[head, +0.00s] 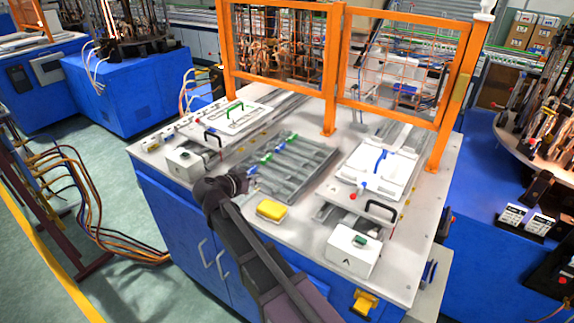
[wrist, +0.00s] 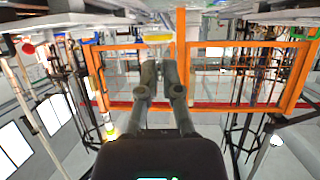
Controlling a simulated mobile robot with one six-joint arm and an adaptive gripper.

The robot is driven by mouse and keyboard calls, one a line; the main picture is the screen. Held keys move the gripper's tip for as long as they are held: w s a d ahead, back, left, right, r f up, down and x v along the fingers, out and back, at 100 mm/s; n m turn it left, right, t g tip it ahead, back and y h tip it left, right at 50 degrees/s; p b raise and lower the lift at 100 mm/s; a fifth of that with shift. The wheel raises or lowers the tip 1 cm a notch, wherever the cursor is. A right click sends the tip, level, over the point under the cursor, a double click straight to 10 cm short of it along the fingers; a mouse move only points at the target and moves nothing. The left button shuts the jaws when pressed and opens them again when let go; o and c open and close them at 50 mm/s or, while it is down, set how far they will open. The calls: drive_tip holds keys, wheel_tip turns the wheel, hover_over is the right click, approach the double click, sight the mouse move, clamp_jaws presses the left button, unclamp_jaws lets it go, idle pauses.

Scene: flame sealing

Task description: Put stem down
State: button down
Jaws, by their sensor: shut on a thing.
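My gripper (head: 240,180) is low over the left front edge of the grey slotted rack (head: 318,163) on the white worktop. In the wrist view its fingers (wrist: 163,72) are close together, shut on the stem, which is mostly hidden between them. A small blue piece (head: 251,171) shows at the fingertips in the head view; I cannot tell if it belongs to the held stem. I cannot tell whether the held stem touches the rack.
A yellow block (head: 271,210) lies just in front of the rack. White panels with handles stand left (head: 238,116) and right (head: 375,172). White boxes sit at the front left (head: 185,162) and front right (head: 352,250). An orange mesh fence (head: 331,70) closes the back.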

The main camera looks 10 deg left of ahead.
drive_tip(key=s+d+f+n+y+b, duration=0.1)
drive_tip(key=s+d+f+b, duration=0.2)
drive_tip(key=s, duration=0.7)
drive_tip(key=shift+d+f, duration=0.25)
drive_tip(key=shift+d, duration=0.9)
drive_tip(key=b, duration=0.1)
hover_over(256, 199)
drive_tip(key=s, duration=0.1)
drive_tip(key=shift+d+f, duration=0.25)
drive_tip(key=shift+f, duration=0.45)
drive_tip(key=shift+w+a, duration=0.25)
drive_tip(key=shift+w, duration=0.15)
drive_tip(key=shift+w+a+f+b, duration=0.1)
drive_tip(key=shift+w+f+b, duration=0.15)
drive_tip(key=shift+w+b, duration=0.1)
drive_tip(key=shift+s+f+b, duration=0.2)
drive_tip(key=shift+f+b, duration=1.4)
drive_tip(key=shift+f, duration=0.2)
